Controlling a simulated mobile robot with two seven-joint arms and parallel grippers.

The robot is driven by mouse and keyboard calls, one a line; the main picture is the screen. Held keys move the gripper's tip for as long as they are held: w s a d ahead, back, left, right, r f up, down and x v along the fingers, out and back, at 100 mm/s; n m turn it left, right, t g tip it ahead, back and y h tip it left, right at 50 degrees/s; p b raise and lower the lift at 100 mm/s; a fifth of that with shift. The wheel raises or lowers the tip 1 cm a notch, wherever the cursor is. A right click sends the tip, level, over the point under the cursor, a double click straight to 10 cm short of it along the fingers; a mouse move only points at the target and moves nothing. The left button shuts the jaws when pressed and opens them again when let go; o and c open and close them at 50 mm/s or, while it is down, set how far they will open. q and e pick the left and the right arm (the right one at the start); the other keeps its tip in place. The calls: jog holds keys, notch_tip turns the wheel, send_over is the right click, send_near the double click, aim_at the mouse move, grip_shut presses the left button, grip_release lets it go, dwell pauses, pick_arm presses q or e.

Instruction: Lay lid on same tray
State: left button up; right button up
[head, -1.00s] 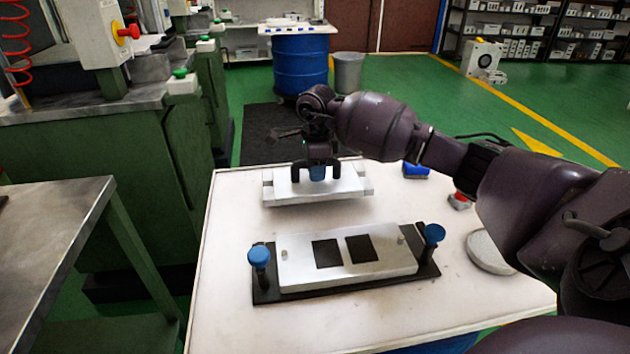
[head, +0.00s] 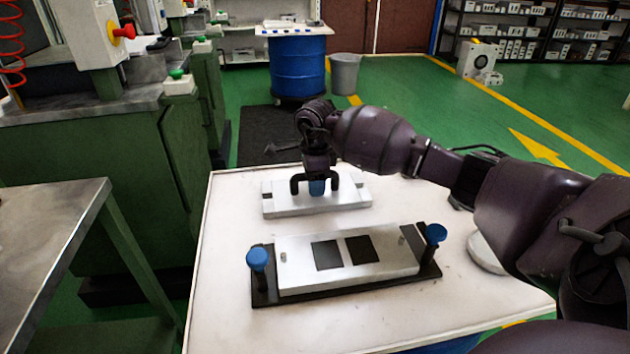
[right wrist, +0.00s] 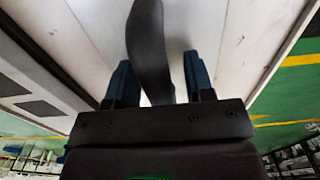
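The lid (head: 345,203), a silver plate with a black handle (head: 297,184), lies flat at the back of the white table. My right gripper (head: 317,187), with blue fingertips, is down at the handle. In the right wrist view the dark handle (right wrist: 150,45) passes between the two fingers (right wrist: 160,85). A gap shows beside the right-hand finger, so the gripper looks open around the handle. The tray, a black base (head: 270,298) bearing a silver mould plate (head: 300,268) with two black squares, lies nearer the front. What lies under the lid is hidden. My left gripper is not in view.
Blue-topped knobs (head: 257,258) stand at both ends of the black base. A round pale disc (head: 484,252) is partly hidden behind my right arm. A metal bench (head: 50,235) stands to the left. The white table (head: 225,325) is bare at its front left.

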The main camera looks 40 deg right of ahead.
notch_tip(320, 180, up, 12)
jog(key=shift+f+p, duration=0.2)
jog(key=shift+p, duration=0.9)
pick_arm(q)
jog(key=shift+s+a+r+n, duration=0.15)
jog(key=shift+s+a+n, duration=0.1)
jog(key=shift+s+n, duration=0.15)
pick_arm(e)
jog(key=shift+r, duration=0.3)
